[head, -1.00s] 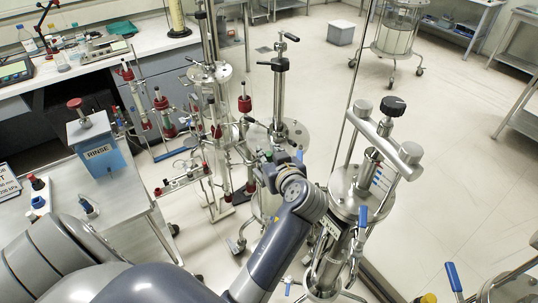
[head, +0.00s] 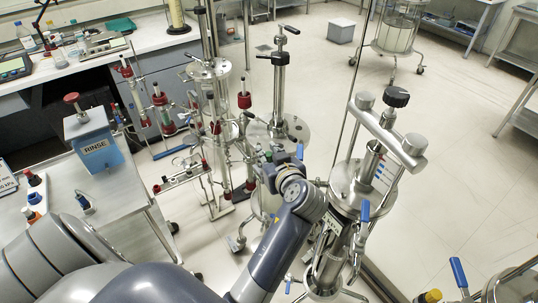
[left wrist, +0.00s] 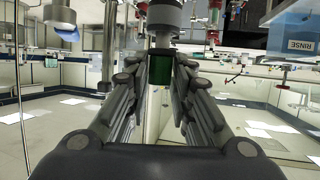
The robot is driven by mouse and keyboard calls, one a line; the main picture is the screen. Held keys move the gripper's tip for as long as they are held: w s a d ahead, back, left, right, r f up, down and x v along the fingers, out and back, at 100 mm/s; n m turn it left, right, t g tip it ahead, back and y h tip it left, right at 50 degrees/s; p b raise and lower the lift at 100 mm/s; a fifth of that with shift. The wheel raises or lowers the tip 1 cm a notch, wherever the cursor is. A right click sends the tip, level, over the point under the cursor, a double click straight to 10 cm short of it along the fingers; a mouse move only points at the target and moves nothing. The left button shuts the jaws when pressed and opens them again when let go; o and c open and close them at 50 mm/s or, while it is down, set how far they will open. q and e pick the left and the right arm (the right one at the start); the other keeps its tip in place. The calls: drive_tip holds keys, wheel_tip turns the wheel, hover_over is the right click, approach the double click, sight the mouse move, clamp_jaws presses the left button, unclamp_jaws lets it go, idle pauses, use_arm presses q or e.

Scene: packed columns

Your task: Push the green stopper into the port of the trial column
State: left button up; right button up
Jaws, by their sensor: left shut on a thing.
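In the left wrist view, my left gripper (left wrist: 160,84) is shut on the green stopper (left wrist: 160,69), which shows as a dark green block between the fingertips. A grey metal cylindrical fitting (left wrist: 164,18) stands straight beyond the stopper, in line with it. I cannot tell whether the two touch. In the head view, my left gripper (head: 268,172) is mostly hidden behind its wrist, near the steel column (head: 281,85) in the middle. I cannot tell which column is the trial column. My right gripper is not in view.
Red-capped glass columns (head: 160,105) on a frame stand left of my gripper. A large steel column (head: 362,185) with a T-bar stands close on the right. A blue RINSE box (head: 97,150) sits on the steel cart (head: 125,195) at left. Open floor (head: 460,150) lies to the right.

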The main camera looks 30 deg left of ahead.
use_arm(q)
drive_tip(key=shift+d+f+b, duration=0.15)
drive_tip(key=shift+f+b, duration=0.15)
drive_tip(key=shift+f, duration=0.15)
drive_tip(key=o, duration=1)
drive_tip(key=shift+c, duration=0.2)
